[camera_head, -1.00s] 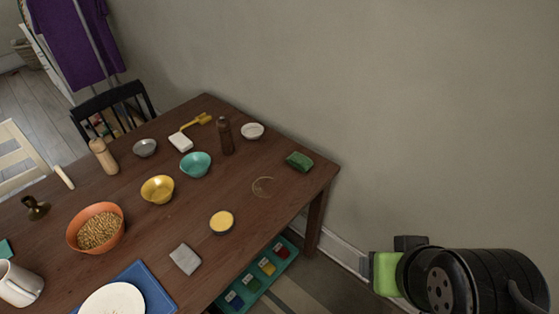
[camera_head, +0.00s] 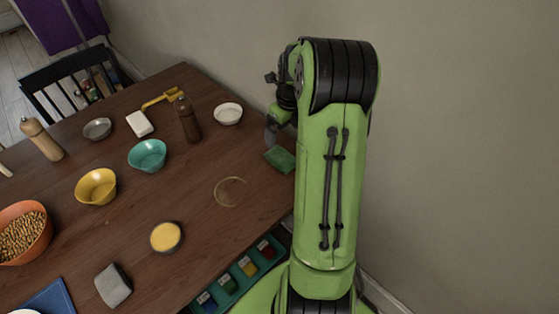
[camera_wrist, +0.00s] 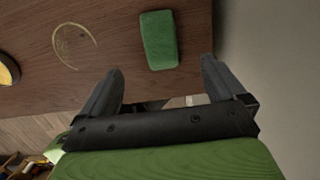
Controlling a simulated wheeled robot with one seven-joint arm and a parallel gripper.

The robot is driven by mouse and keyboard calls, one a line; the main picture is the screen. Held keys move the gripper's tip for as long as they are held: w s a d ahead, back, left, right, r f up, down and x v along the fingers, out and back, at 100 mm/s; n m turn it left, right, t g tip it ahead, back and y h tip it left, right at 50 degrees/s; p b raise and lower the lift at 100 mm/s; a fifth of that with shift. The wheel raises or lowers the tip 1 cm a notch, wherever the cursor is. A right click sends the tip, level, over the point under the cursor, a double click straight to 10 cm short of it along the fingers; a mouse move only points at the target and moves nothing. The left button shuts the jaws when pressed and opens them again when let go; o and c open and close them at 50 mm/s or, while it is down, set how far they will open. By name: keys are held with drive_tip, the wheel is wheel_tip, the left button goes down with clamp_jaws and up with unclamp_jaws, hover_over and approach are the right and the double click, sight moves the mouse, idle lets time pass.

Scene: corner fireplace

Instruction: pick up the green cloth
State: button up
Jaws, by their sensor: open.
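The green cloth (camera_head: 280,159) is a small folded block lying near the right edge of the wooden table, close to the wall. In the wrist view the cloth (camera_wrist: 159,39) lies on the table ahead of my gripper (camera_wrist: 160,80), between the lines of its two fingers but beyond their tips. My gripper is open and empty, apart from the cloth. In the head view my arm stands right beside the cloth, and the gripper end (camera_head: 271,132) shows only in part behind the arm.
A thin clear ring-shaped dish (camera_head: 231,192) lies left of the cloth. A white bowl (camera_head: 228,114) and a brown bottle (camera_head: 187,120) stand behind it. The wall (camera_head: 460,150) is close on the right. A teal tray with coloured compartments (camera_head: 228,283) is below the table edge.

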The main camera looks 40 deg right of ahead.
drive_tip(key=b, duration=0.2)
hover_over(281, 154)
drive_tip(key=f, duration=0.3)
drive_tip(key=s+f, duration=0.1)
drive_tip(key=f, duration=0.1)
drive_tip(key=shift+a+f, duration=0.2)
drive_tip(key=f, duration=0.2)
drive_tip(key=f+b, duration=0.1)
drive_tip(key=w+f+b, duration=0.1)
drive_tip(key=f, duration=0.1)
drive_tip(key=shift+d+f, duration=0.15)
drive_tip(key=shift+f, duration=0.15)
drive_tip(key=shift+s+r, duration=0.1)
drive_tip(key=shift+r, duration=0.05)
drive_tip(key=c, duration=1.1)
wheel_tip(281, 154, up, 10)
drive_tip(key=p, duration=0.4)
